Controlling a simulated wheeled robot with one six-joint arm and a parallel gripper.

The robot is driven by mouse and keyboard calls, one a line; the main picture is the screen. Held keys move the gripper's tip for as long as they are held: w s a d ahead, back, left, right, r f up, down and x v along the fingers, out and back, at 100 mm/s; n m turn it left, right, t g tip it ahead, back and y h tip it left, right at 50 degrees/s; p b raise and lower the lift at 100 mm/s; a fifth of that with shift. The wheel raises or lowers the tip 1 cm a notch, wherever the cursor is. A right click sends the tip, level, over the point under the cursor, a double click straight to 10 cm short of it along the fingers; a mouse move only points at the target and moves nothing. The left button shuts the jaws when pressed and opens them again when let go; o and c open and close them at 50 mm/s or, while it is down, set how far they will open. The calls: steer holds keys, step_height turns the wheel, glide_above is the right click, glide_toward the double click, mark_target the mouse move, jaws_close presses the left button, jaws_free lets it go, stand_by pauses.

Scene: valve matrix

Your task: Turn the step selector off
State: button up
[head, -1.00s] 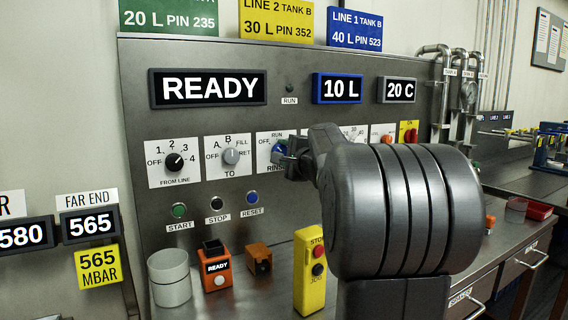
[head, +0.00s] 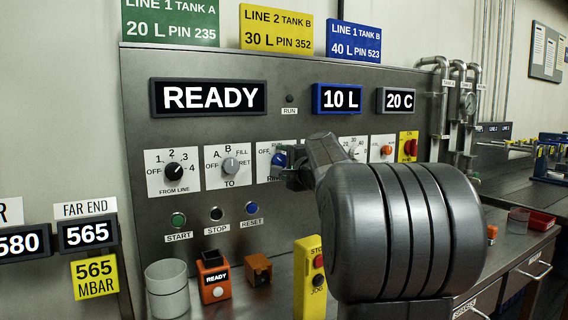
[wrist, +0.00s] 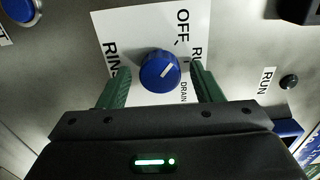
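The step selector is a blue round knob (wrist: 161,71) on a white plate (wrist: 112,24) marked OFF, RUN, DRAIN and a partly hidden RINSE. Its white pointer line points up and right in the wrist view, toward the RUN side. In the head view the blue knob (head: 278,160) shows just left of my gripper (head: 292,170), and my arm covers the right of its plate. In the wrist view my gripper (wrist: 160,88) is open, with one green finger on each side of the knob. Gaps show between both fingers and the knob.
The FROM LINE knob (head: 174,171) and the TO knob (head: 230,166) are to the left. Start (head: 178,220), stop (head: 216,214) and reset (head: 252,209) buttons sit below. A grey cup (head: 168,288) and a yellow pendant (head: 309,280) stand on the bench.

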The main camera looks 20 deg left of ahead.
steer(key=b+v, duration=0.1)
steer(key=v, duration=1.2)
steer(key=shift+s+d, duration=0.25)
steer(key=shift+d, duration=0.05)
steer(key=p+x, duration=0.1)
steer(key=x, duration=1.3)
steer(key=shift+s, duration=0.1)
